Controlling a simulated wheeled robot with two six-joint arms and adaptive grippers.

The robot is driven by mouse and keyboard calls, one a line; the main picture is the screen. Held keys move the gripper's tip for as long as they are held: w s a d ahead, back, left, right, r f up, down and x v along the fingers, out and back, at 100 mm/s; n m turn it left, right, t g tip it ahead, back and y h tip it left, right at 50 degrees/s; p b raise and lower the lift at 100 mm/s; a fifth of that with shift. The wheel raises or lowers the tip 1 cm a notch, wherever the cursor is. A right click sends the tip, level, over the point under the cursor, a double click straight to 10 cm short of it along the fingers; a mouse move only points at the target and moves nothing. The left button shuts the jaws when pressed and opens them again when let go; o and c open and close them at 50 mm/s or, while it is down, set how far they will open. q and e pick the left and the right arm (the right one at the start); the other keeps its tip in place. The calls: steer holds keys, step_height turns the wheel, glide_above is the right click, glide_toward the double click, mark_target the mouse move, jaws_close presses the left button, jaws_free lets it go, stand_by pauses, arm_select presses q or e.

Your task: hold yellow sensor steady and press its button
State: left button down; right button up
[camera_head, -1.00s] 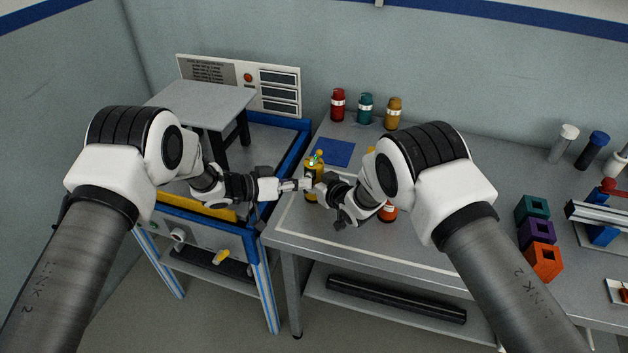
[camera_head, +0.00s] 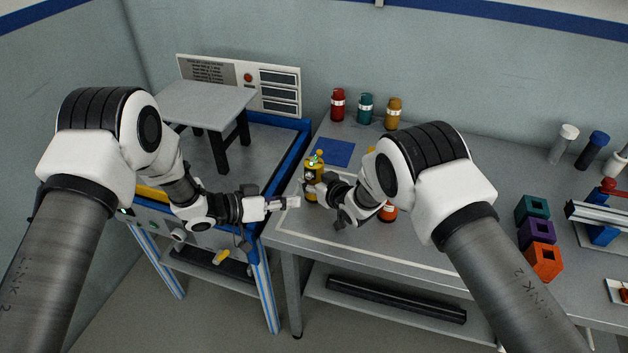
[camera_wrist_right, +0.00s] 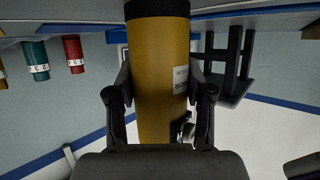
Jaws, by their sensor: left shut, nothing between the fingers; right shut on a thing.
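The yellow sensor (camera_head: 312,180) stands upright near the left edge of the grey bench, with a small green spot near its top. My right gripper (camera_head: 312,189) is shut on it from the right; in the right wrist view the yellow body (camera_wrist_right: 160,75) with its black end fills the space between the two fingers (camera_wrist_right: 160,98). My left gripper (camera_head: 297,202) is shut and empty, just left of the sensor and slightly lower in the picture, apart from it. The button itself cannot be made out clearly.
A blue square (camera_head: 335,152) lies behind the sensor. Red (camera_head: 338,105), teal (camera_head: 365,109) and amber (camera_head: 393,114) cylinders stand at the back. An orange-red object (camera_head: 387,213) is partly hidden by my right arm. Left is a blue-framed chair-test stand (camera_head: 291,165).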

steer(key=o, duration=1.3)
steer(key=shift+s+d, duration=0.1)
